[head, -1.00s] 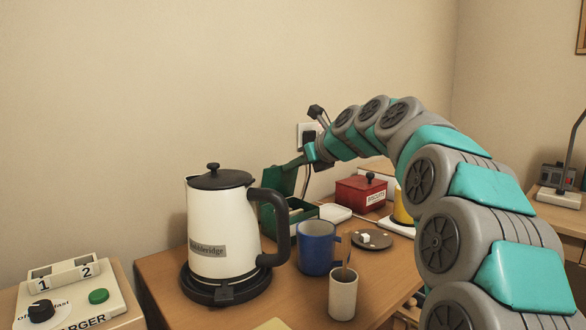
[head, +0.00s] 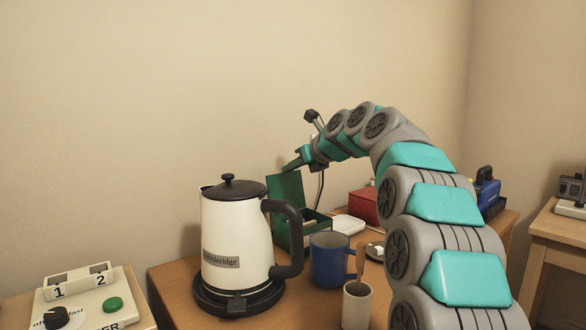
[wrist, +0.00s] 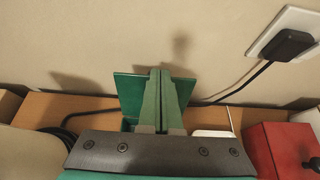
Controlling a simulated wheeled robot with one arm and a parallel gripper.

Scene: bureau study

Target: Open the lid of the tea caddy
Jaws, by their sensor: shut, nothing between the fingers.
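The tea caddy (head: 312,231) is a dark green box on the desk, partly hidden behind the kettle. Its green lid (head: 284,196) stands raised, roughly upright, at the back left of the box. My gripper (head: 289,166) is shut and empty, at the top edge of the lid. In the wrist view the shut green fingers (wrist: 160,72) point toward the wall, and the lid (wrist: 131,92) shows on both sides of them. I cannot tell whether the fingers touch the lid.
A cream kettle (head: 228,235) with a black handle stands in front of the caddy. A blue mug (head: 328,262), a beige cup (head: 356,308), a white dish (head: 348,224) and a red box (head: 363,204) are to the right. A plug and cable (wrist: 289,43) are on the wall.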

